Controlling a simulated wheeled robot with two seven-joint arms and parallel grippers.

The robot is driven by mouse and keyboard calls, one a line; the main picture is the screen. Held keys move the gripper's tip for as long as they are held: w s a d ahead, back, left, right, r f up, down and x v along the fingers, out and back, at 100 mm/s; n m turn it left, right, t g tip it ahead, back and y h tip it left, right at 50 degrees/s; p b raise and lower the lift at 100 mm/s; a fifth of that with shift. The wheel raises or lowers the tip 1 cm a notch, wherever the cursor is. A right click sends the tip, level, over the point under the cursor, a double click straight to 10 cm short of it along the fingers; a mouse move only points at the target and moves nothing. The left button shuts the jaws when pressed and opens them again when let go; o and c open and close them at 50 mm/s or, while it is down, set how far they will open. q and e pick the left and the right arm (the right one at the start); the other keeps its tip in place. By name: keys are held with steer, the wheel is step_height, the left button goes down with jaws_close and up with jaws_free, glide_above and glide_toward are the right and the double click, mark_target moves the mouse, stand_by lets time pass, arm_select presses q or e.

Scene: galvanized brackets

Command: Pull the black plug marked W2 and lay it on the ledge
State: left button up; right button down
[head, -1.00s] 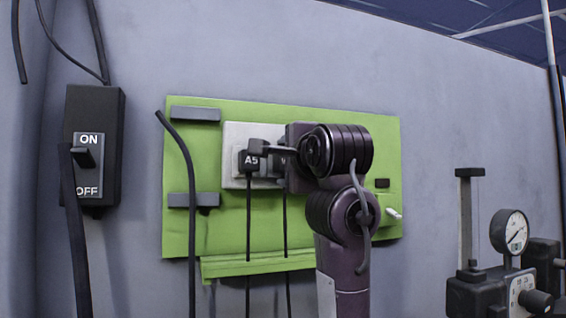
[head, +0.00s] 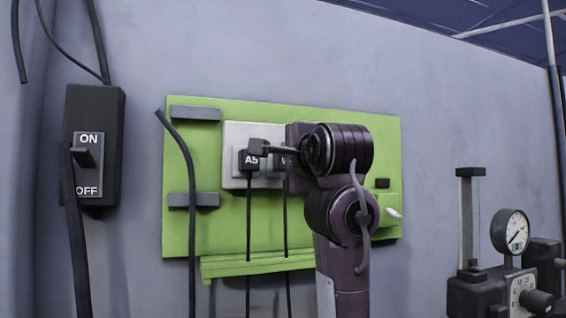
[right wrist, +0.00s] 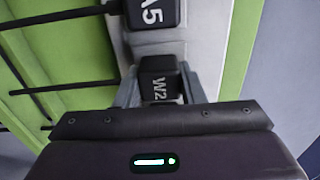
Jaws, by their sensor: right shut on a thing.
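The black plug marked W2 (right wrist: 160,82) sits between the two fingers of my right gripper (right wrist: 160,76) in the right wrist view. The gripper is shut on it, and the plug is at the pale outlet block (right wrist: 203,50). I cannot tell whether it is fully seated. In the head view my right gripper (head: 278,152) covers most of W2, and its cord hangs below. The black plug marked A5 (head: 251,161) is beside it to the left. The green ledge (head: 258,266) runs along the bottom of the green panel. My left gripper is out of view.
The green panel (head: 345,118) carries grey clips (head: 195,114) and a thick black cable at left. A black ON/OFF switch box (head: 108,125) hangs on the wall at left. A gauge (head: 512,232) and a fixture stand at lower right. Part of the ledge's top looks clear.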

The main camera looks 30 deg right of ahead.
steer(key=shift+s, duration=0.15)
steer(key=shift+b+v, duration=0.75)
steer(key=shift+v, duration=2.15)
